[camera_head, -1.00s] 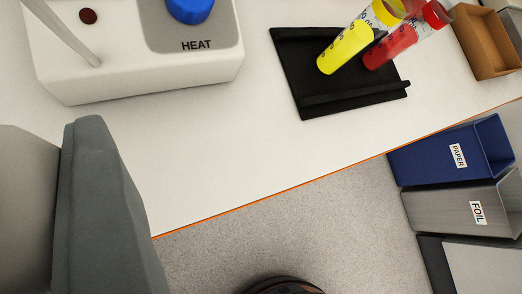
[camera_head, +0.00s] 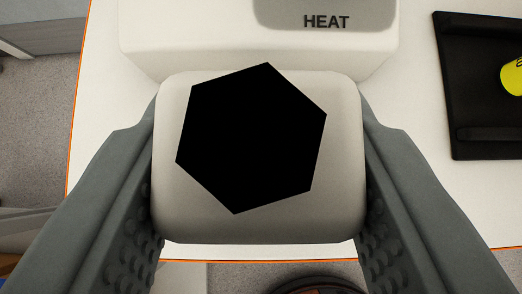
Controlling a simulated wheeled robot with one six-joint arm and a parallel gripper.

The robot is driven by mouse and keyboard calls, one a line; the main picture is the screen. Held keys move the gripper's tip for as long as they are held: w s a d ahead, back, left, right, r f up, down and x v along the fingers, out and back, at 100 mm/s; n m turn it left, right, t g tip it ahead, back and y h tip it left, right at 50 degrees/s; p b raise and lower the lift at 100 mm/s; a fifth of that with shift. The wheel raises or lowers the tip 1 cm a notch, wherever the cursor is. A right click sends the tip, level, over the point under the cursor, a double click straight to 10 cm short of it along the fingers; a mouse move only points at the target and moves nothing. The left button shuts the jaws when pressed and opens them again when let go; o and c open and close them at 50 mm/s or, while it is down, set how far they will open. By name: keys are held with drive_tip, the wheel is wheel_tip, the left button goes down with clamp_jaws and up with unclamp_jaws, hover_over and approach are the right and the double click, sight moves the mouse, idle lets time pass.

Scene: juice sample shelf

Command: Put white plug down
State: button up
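The white plug (camera_head: 260,228) is a rounded white block with a black hexagon on the side facing the camera. It fills the middle of the view. My gripper (camera_head: 260,120) has one grey finger on each side of it, and both fingers press against its sides. The plug appears in front of the white HEAT appliance (camera_head: 200,28) and above the front part of the white table (camera_head: 425,205). Its underside is hidden, so I cannot tell whether it touches the table.
A black stand (camera_head: 475,100) with a yellow tube (camera_head: 512,76) is at the right. The orange-edged table ends at the left and along the front. Grey floor (camera_head: 35,130) shows beyond. Bare white table shows between the appliance and the stand.

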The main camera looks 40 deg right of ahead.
drive_tip(key=shift+f, duration=1.55)
drive_tip(key=shift+f, duration=0.1)
drive_tip(key=o, duration=1.1)
drive_tip(key=shift+o, duration=0.2)
drive_tip(key=shift+s+a+r, duration=0.1)
drive_tip(key=shift+s+r, duration=0.05)
drive_tip(key=shift+r, duration=0.15)
drive_tip(key=v, duration=1.1)
drive_tip(key=shift+r, duration=0.2)
drive_tip(key=shift+s+a, duration=0.15)
